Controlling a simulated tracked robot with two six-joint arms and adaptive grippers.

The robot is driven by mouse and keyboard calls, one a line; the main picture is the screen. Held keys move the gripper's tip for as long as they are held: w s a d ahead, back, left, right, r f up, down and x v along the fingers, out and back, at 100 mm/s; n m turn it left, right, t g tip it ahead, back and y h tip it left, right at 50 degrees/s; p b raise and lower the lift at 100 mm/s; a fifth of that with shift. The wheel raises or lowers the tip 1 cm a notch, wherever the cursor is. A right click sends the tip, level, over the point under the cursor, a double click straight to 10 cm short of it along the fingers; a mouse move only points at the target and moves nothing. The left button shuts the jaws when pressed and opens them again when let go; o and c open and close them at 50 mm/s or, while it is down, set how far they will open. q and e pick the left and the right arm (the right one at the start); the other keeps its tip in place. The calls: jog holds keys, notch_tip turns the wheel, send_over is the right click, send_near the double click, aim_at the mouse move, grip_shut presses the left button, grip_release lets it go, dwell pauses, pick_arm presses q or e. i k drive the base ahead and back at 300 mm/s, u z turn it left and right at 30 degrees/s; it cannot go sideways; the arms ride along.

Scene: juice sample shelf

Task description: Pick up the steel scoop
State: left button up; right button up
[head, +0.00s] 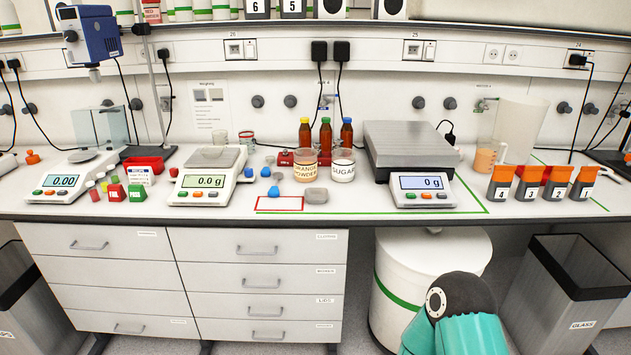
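I cannot clearly make out a steel scoop. A small grey piece (316,195) lies on the bench in front of the orange powder jar (304,165) and the sugar jar (342,166); it is too small to tell whether it is the scoop. The two jars stand side by side. Neither of my grippers is in view. Part of my own arm, dark and teal, shows low at the right, in front of the bench, with no fingers visible.
Scales stand at the left (75,183), centre left (207,178) and centre right (415,165). Several bottles (326,135) stand behind the jars. Numbered orange-topped boxes (529,182) stand at the right. A red-outlined area (280,204) on the front bench is mostly bare.

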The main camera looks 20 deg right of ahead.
aim_at(273, 192)
jog(key=z, duration=0.05)
jog(key=i, duration=1)
jog(key=z, duration=0.05)
